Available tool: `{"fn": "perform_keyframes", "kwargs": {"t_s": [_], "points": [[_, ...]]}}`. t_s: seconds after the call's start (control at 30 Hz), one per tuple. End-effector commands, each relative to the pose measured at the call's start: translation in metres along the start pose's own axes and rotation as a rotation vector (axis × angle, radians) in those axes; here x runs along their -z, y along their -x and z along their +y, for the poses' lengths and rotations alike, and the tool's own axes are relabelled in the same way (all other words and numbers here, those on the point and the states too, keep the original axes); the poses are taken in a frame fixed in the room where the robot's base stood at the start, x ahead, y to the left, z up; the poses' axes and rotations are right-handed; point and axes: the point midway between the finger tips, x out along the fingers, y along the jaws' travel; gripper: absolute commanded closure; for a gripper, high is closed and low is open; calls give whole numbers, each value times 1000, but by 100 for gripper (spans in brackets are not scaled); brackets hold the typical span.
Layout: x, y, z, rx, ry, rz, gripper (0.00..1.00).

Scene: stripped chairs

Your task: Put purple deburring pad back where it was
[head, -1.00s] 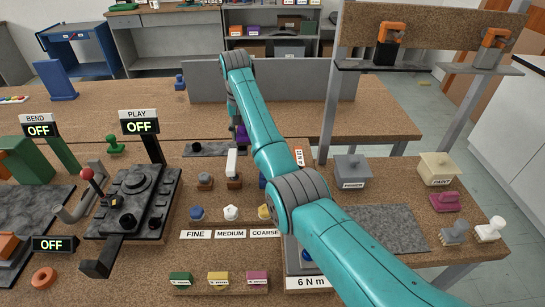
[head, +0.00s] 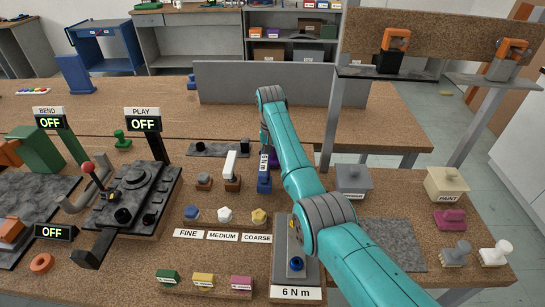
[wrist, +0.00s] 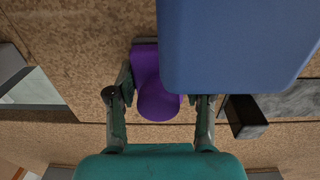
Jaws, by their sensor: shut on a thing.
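The purple deburring pad (wrist: 158,98) shows in the wrist view between the two fingers of my gripper (wrist: 162,90), which is shut on it. Its rounded purple end faces the camera. A large blue block face (wrist: 235,45) hides part of the pad on the right. In the head view only a little purple (head: 273,160) shows beside my teal arm, near the upright blue labelled piece (head: 264,182). My gripper is mostly hidden behind the arm there.
A dark strip (head: 220,150) lies at the bench's back. Fine, medium and coarse knobs (head: 224,215) stand in front. A magenta pad (head: 450,219), two brushes (head: 495,253) and lidded boxes (head: 446,184) are at right. A grey panel (head: 280,84) stands behind.

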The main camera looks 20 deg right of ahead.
Motion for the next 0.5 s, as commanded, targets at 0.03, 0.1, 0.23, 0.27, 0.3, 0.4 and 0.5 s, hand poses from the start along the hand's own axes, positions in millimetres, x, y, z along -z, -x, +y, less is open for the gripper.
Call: {"fn": "perform_keyframes", "kwargs": {"t_s": [0.03, 0.1, 0.23, 0.27, 0.3, 0.4, 0.5], "points": [[0, 0, 0, 0, 0, 0, 87], [0, -1, 0, 0, 0, 0, 87], [0, -3, 0, 0, 0, -1, 36], [0, -3, 0, 0, 0, -1, 29], [0, -3, 0, 0, 0, -1, 24], [0, -3, 0, 0, 0, -1, 24], [0, -2, 0, 0, 0, -1, 24]]}}
